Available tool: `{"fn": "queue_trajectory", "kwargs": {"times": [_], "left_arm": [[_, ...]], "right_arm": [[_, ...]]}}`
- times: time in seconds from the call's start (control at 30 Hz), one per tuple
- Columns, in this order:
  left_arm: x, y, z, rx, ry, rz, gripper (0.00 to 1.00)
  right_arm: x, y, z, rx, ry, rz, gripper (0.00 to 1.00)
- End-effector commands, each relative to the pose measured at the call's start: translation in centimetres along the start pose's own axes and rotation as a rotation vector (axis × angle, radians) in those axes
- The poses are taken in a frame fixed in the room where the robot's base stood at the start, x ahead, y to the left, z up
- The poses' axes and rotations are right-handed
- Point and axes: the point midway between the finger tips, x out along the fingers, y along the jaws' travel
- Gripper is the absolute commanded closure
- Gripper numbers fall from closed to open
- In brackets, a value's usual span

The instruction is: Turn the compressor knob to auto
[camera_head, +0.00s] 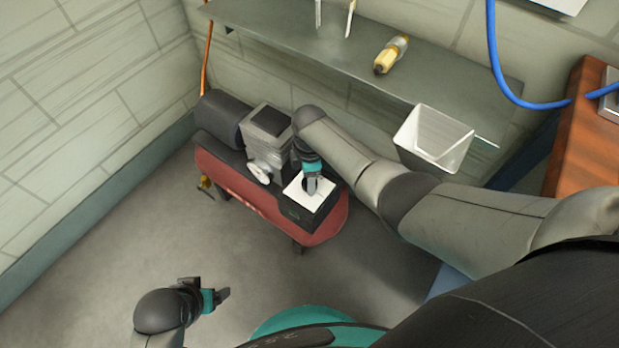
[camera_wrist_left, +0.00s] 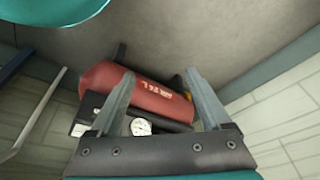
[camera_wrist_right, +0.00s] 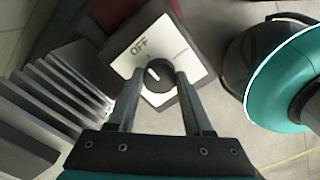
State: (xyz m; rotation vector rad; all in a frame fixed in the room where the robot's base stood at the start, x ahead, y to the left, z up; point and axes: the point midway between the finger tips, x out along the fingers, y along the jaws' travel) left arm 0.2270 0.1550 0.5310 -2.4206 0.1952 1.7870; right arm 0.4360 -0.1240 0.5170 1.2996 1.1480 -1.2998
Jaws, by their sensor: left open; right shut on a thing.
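The compressor has a red tank (camera_head: 328,222), a black motor and a black switch box (camera_head: 300,218) with a white top plate. In the right wrist view a round black knob (camera_wrist_right: 159,76) sits on the white plate (camera_wrist_right: 165,38). "OFF" is printed on the plate; another faint label lies to its right and is too small to read. My right gripper (camera_wrist_right: 160,80) is shut on the knob, one finger on each side. In the head view this gripper (camera_head: 311,186) hides most of the knob. My left gripper (camera_head: 222,296) is open and empty, low in front of the compressor.
A grey shelf (camera_head: 290,32) runs along the wall with a yellow bottle (camera_head: 391,54) and a white bin (camera_head: 433,138). A blue hose (camera_head: 497,70) hangs at right above a brown wooden surface (camera_head: 580,140). The floor (camera_head: 130,245) left of the compressor is clear.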

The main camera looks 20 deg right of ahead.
Motion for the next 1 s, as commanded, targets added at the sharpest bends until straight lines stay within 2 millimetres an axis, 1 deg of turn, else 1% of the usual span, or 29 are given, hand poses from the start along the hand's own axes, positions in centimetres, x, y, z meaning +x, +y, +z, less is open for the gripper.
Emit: {"fn": "queue_trajectory", "kwargs": {"times": [0.03,0.07,0.37,0.57,0.77,0.87,1.0], "left_arm": [[0.0,0.0,0.0,0.0,0.0,0.0,0.19],[0.0,0.0,0.0,0.0,0.0,0.0,0.19],[0.0,0.0,0.0,0.0,0.0,0.0,0.19],[0.0,0.0,0.0,0.0,0.0,0.0,0.19],[0.0,0.0,0.2,0.0,-0.003,0.0,0.19],[1.0,-0.1,0.8,0.0,-0.02,-0.001,0.19],[1.9,0.0,1.7,0.001,-0.038,0.001,0.19]], "right_arm": [[0.0,0.0,0.0,0.0,0.0,0.0,0.62],[0.0,0.0,0.0,0.0,0.0,0.0,0.65],[0.0,0.0,0.0,0.0,0.0,0.001,0.99],[0.0,0.0,0.0,0.005,0.0,0.0,1.0],[-0.1,0.0,0.0,0.054,-0.001,0.0,1.0],[-0.1,0.0,0.0,0.107,-0.001,0.0,1.0],[-0.2,0.0,0.0,0.209,0.0,-0.001,1.0]]}}
